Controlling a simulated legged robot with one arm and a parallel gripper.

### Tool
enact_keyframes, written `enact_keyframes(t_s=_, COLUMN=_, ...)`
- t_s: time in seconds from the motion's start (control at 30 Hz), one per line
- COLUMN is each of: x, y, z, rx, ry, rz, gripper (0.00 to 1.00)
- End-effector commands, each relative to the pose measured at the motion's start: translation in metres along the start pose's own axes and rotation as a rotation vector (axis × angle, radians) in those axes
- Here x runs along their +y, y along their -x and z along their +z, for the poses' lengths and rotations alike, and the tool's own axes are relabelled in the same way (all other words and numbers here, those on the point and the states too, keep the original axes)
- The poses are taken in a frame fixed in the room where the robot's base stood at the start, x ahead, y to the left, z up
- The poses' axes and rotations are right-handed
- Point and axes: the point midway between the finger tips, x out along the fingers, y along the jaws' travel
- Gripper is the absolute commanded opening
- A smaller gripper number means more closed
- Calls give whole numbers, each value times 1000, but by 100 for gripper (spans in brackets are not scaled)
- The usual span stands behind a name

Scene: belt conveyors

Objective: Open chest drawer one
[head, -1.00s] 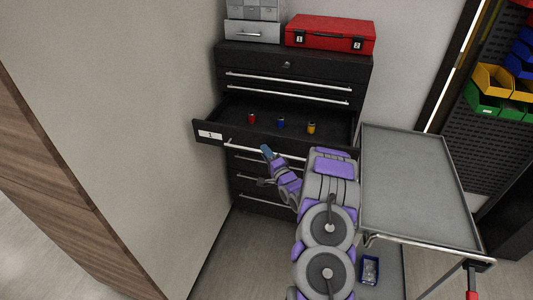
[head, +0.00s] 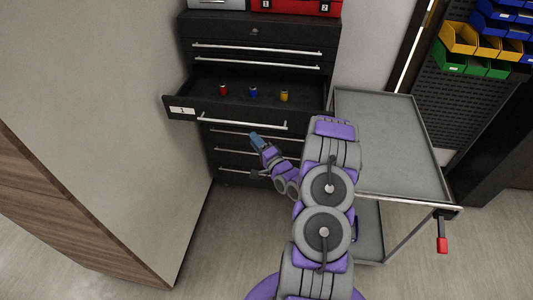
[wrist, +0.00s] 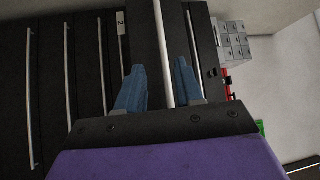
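The black chest (head: 260,35) stands against the wall. Its drawer one (head: 210,92), labelled 1 at the left of its front, is pulled out and shows its inside. Its silver handle (head: 243,121) runs along the front. My gripper (head: 254,137) has blue fingers and is just below and in front of this handle. In the wrist view my gripper (wrist: 160,82) is open, and a handle bar (wrist: 163,45) shows between its fingers. I see no grip on the bar.
A grey trolley (head: 390,150) stands right of the chest, close to my arm. A plain wall panel (head: 100,110) is on the left. Wall bins (head: 470,45) hang at the right. Floor (head: 215,240) is clear in front.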

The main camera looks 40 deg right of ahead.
Motion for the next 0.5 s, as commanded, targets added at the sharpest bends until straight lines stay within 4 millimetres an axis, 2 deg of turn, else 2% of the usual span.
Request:
enact_keyframes(t_s=0.03, x=0, y=11, z=-2, rx=6, ry=-1, rz=2, gripper=36)
enact_keyframes(t_s=0.2, x=2, y=40, z=-1, rx=4, ry=-4, rz=6, gripper=36)
enact_keyframes(t_s=0.5, x=1, y=66, z=-1, rx=2, ry=0, rz=3, gripper=36)
